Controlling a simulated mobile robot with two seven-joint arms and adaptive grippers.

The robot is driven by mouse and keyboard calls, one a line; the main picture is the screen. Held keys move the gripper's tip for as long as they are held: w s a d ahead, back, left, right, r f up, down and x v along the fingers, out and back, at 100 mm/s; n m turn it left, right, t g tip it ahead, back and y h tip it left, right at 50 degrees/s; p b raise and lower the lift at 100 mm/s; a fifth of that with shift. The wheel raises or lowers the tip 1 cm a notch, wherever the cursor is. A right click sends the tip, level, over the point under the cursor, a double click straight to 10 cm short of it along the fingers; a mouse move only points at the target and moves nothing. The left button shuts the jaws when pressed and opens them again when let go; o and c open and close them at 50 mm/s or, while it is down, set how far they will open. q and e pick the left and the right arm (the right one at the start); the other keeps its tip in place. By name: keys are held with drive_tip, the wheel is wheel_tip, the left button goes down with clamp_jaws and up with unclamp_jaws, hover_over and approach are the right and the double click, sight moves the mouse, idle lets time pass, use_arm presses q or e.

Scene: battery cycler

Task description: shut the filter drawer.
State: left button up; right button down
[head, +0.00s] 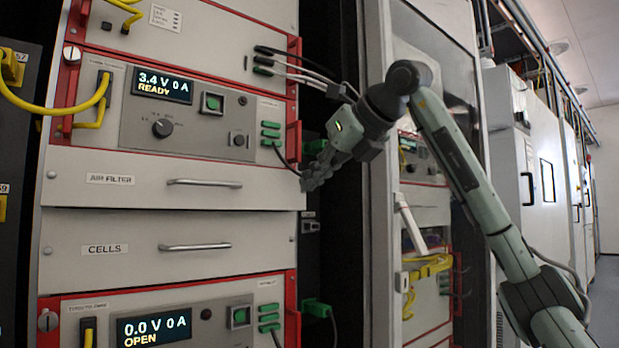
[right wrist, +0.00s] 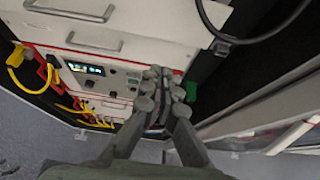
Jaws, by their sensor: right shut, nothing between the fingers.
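The filter drawer (head: 140,192) is the white front labelled AIR FILTER, with a bar handle (head: 205,183), in the middle of the rack in the head view. Its front stands out somewhat past the CELLS drawer below. In the right wrist view the filter drawer (right wrist: 150,22) fills the top, also standing out from the rack. My right gripper (head: 308,180) is shut and empty beside the drawer's right end; I cannot tell whether it touches. In the right wrist view its fingers (right wrist: 163,85) point toward the rack, below the drawer. My left gripper is not in view.
The CELLS drawer (head: 180,248) sits flush below. Cycler units with displays (head: 160,85) are above and below. Grey cables (head: 310,75) and green connectors (head: 270,135) are close to my right gripper. An open cabinet door (head: 380,250) stands to the right.

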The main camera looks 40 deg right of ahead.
approach(272, 209)
wheel_tip(272, 209, down, 3)
drive_tip(key=w, duration=0.2)
drive_tip(key=shift+w+a+p, duration=0.1)
drive_tip(key=shift+w+p, duration=0.25)
drive_tip(key=shift+w, duration=0.85)
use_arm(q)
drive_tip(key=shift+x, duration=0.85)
use_arm(e)
drive_tip(key=shift+w, duration=0.55)
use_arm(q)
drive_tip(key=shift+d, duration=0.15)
